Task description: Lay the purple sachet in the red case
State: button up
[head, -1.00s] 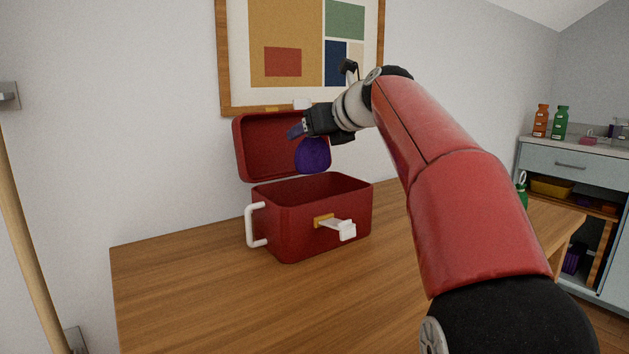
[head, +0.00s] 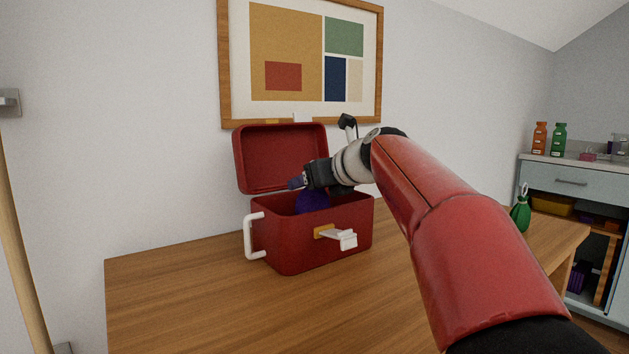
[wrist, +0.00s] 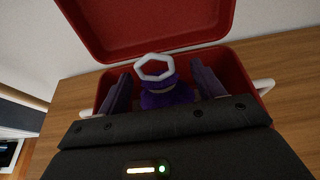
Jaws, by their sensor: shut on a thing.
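The red case (head: 290,240) stands on the wooden desk with its lid (head: 283,158) open against the wall side. In the wrist view the case's back wall (wrist: 215,58) and lid (wrist: 150,20) lie beyond the fingers. My gripper (head: 297,183) is over the case opening, shut on the purple sachet (head: 313,201). The sachet hangs below the fingers, its lower part hidden behind the case's front wall. In the wrist view the sachet (wrist: 165,96) shows between the two fingers, with a white ring on top. Whether it touches the case floor cannot be seen.
The wooden desk (head: 190,290) is clear to the left and in front of the case. A green sachet (head: 521,212) stands at the desk's right. A cabinet (head: 575,178) with bottles is farther right. A framed picture (head: 300,118) hangs above the case.

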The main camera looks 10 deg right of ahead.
jog(key=shift+f, duration=0.4)
jog(key=o, duration=1)
jog(key=shift+c, duration=0.2)
jog(key=shift+r, duration=0.1)
jog(key=shift+r, duration=0.3)
jog(key=v, duration=1.2)
jog(key=shift+r+p, duration=0.2)
jog(key=shift+p, duration=0.1)
